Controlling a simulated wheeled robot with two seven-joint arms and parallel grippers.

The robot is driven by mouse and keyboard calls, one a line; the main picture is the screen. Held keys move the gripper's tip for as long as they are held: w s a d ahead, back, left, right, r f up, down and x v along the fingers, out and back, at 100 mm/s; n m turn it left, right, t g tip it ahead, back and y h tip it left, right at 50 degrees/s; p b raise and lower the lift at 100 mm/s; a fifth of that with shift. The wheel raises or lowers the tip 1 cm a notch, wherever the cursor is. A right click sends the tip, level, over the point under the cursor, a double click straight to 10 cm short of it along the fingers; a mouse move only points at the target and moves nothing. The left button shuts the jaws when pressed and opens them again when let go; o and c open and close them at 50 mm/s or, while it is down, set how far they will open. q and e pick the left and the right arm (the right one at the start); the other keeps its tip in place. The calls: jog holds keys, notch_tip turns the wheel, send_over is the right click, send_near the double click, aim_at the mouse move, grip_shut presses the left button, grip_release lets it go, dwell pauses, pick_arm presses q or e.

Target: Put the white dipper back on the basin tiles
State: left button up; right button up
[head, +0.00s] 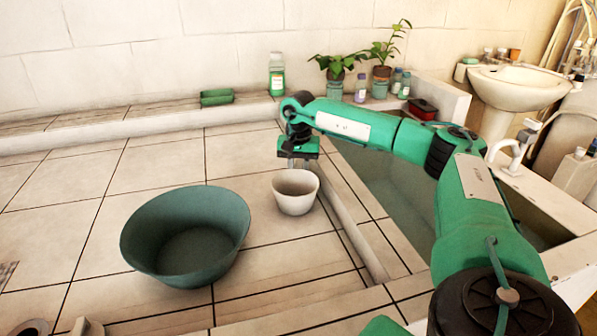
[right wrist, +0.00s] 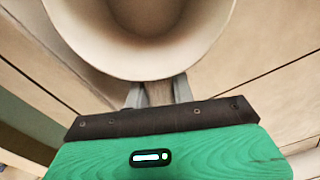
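The white dipper (head: 295,192), a small round cup, stands upright on the basin tiles (head: 150,168) or just above them; I cannot tell which. It is right of the large green basin and beside the raised tiled edge. My right gripper (head: 298,163) is at its far side, pointing down. In the right wrist view the dipper's bowl (right wrist: 150,68) fills the top, and the fingers (right wrist: 159,93) are at its near side, closed around what looks like its short handle. The bowl hides the fingertips. My left gripper is not in view.
The large green basin (head: 187,238) stands left of the dipper. A water trough (head: 385,180) lies right of the raised edge, under my right arm. A green block (head: 217,97), a bottle (head: 277,75) and potted plants (head: 381,75) line the back ledge.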

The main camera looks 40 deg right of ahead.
jog(key=o, duration=0.4)
jog(key=shift+r, duration=0.4)
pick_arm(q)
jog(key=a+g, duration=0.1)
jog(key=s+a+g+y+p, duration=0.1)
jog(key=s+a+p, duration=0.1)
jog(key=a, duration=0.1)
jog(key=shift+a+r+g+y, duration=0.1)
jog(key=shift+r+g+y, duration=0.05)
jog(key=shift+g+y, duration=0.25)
pick_arm(e)
notch_tip(320, 180, up, 11)
jog(key=shift+r, duration=0.2)
